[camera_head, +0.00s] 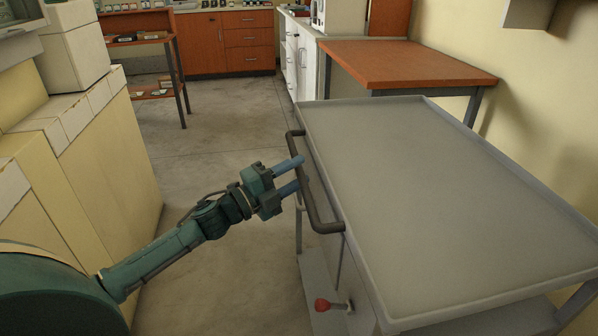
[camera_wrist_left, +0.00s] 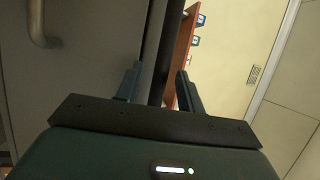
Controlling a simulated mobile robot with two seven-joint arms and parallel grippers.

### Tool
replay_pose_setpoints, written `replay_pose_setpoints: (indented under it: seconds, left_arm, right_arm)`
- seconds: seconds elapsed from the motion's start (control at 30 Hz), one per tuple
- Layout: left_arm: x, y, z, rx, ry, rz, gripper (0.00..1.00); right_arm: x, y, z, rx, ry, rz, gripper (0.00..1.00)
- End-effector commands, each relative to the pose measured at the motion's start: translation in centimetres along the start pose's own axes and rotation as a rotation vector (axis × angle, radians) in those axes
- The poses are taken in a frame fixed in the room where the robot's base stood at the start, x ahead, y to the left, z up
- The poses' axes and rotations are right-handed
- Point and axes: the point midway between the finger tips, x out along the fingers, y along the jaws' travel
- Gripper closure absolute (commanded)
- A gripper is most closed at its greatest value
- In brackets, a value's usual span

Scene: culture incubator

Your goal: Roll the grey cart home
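The grey cart (camera_head: 430,190) stands at the right with a bare, rimmed top. Its dark handle bar (camera_head: 318,205) runs along the cart's left end. My left gripper (camera_head: 301,170) is at this bar, its two blue fingers apart and pointing towards the cart. The upper fingertip overlaps the bar in the head view. In the left wrist view a dark bar (camera_wrist_left: 158,50) runs between the open fingers (camera_wrist_left: 158,85); contact cannot be told. My right gripper is not in view.
A brown-topped table (camera_head: 410,62) stands just behind the cart. Pale cabinets (camera_head: 100,150) line the left side. Open grey floor (camera_head: 225,120) lies between them and the cart. A brown desk (camera_head: 140,40) and drawers (camera_head: 247,37) are at the back. A wall (camera_head: 540,100) borders the right.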

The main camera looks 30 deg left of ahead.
Motion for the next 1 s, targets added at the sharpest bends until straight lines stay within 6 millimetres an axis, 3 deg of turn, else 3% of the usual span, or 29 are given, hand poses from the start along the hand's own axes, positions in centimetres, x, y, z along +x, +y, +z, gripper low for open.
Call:
replay_pose_setpoints:
  seconds: [0.17, 0.47, 0.9, 1.0]
  left_arm:
    - [1.07, 0.00, -0.03, 0.000, 0.000, 0.000, 0.62]
    - [1.19, 0.01, -0.04, -0.001, 0.000, 0.000, 0.63]
    - [1.16, 0.00, -0.05, -0.001, 0.001, 0.000, 0.99]
    - [1.16, 0.01, -0.05, -0.001, 0.001, 0.000, 1.00]
  right_arm:
    - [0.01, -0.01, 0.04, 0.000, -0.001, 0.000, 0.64]
    - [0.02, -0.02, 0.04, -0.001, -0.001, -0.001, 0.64]
    - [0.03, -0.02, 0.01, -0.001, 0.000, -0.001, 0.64]
    - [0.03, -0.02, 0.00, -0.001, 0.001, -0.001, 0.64]
